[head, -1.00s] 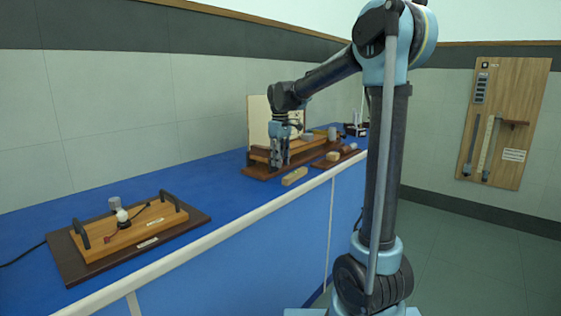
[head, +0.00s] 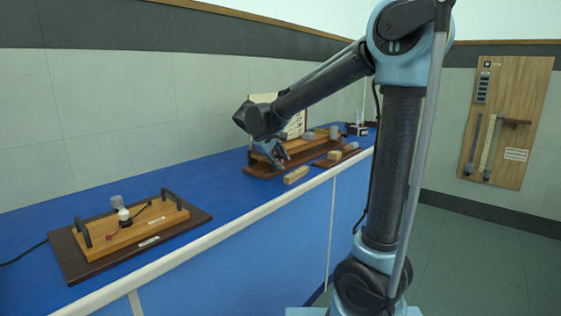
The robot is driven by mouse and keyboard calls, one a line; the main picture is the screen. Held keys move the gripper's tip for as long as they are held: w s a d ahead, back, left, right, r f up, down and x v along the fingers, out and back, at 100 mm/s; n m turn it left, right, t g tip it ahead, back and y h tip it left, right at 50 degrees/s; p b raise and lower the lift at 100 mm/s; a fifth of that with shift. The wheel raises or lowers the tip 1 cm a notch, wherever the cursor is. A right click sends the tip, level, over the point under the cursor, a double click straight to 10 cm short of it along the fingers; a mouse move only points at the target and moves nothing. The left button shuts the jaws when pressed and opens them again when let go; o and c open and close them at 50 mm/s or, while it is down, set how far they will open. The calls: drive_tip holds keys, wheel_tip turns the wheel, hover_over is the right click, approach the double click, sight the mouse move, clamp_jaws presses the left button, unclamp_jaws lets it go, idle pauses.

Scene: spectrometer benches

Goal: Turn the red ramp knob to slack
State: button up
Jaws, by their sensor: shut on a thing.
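The wooden ramp apparatus (head: 310,149) stands on a dark brown base (head: 262,172) towards the far end of the blue bench, with a pale upright panel (head: 297,127) behind it. My gripper (head: 279,162) is at the left part of this apparatus, tilted, with its fingers pointing down and to the right. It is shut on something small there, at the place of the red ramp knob. The knob itself is hidden by the fingers, and its setting cannot be read from here.
A wooden block (head: 296,175) lies on the bench just in front of the apparatus. A small brown board (head: 345,157) with blocks is to its right. A wooden unit with two black handles (head: 130,232) sits at the near left. Blue bench top between them is clear.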

drive_tip(key=t+h, duration=0.2)
drive_tip(key=t, duration=0.1)
drive_tip(key=shift+s+a+f+t+h, duration=0.2)
drive_tip(key=shift+a+f+t+h, duration=0.1)
drive_tip(key=shift+f+h, duration=0.1)
drive_tip(key=shift+s+d+f+t+h, duration=0.1)
drive_tip(key=shift+f+t+h, duration=0.05)
drive_tip(key=shift+t+h, duration=0.6)
drive_tip(key=shift+f+t+h, duration=0.15)
drive_tip(key=shift+t+h, duration=0.4)
drive_tip(key=shift+t, duration=0.3)
drive_tip(key=o, duration=1)
drive_tip(key=shift+f, duration=0.1)
drive_tip(key=shift+o, duration=0.2)
drive_tip(key=v, duration=1.1)
drive_tip(key=shift+s+a+f, duration=0.15)
drive_tip(key=shift+s+a, duration=0.1)
drive_tip(key=shift+s, duration=0.1)
